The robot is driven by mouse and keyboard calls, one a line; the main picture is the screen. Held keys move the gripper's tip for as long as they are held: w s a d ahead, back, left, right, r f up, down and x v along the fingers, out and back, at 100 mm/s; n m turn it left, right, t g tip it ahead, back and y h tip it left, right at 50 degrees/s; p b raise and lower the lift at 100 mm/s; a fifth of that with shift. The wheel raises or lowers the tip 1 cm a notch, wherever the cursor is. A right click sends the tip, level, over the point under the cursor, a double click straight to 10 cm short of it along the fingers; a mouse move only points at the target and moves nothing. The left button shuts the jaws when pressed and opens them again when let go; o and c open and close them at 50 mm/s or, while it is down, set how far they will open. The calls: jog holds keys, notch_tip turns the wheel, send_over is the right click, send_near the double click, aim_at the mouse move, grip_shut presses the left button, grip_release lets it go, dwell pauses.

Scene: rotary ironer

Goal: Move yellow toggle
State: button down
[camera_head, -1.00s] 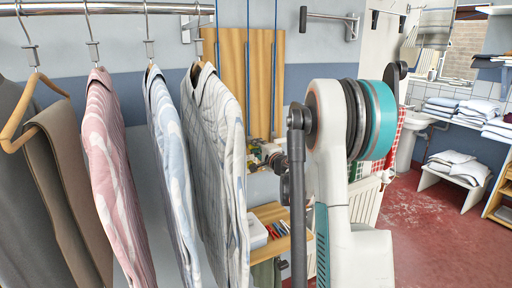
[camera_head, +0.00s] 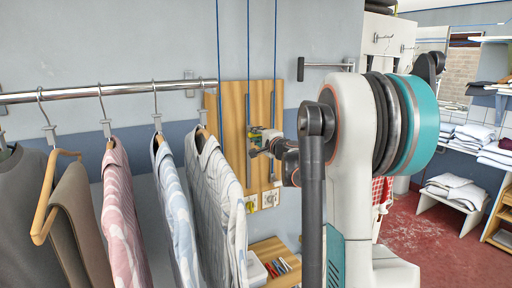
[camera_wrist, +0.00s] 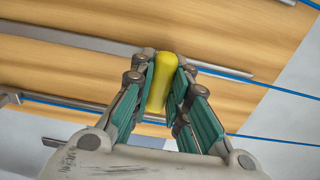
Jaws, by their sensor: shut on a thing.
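In the wrist view the yellow toggle (camera_wrist: 160,82) is an upright, rounded yellow piece between the fingertips of my gripper (camera_wrist: 161,76). Both green-padded fingers close on its sides, and its top shows between the tips. Behind it is a wooden board with metal strips and blue cords. In the head view my gripper (camera_head: 256,141) is at the front of the wooden board (camera_head: 234,125), about mid-height. The toggle is too small there to make out clearly. My arm stands at the right of the board.
Shirts and trousers hang from a metal rail (camera_head: 120,92) at the left, close to the board. Two small plates (camera_head: 270,198) are on the board's lower part. A wooden shelf (camera_head: 268,245) with small items is below. Folded linen (camera_head: 452,185) lies at the right.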

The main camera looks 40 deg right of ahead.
notch_tip(320, 180, up, 11)
jog(key=p, duration=0.4)
jog(key=shift+f, duration=0.1)
jog(key=c, duration=1.5)
grip_release()
jog(key=shift+c, duration=0.2)
jog(key=shift+s, duration=0.2)
jog(key=v, duration=1.1)
jog(key=shift+s+a, duration=0.2)
jog(key=shift+s, duration=0.05)
jog(key=shift+s+f, duration=0.1)
jog(key=shift+f, duration=0.05)
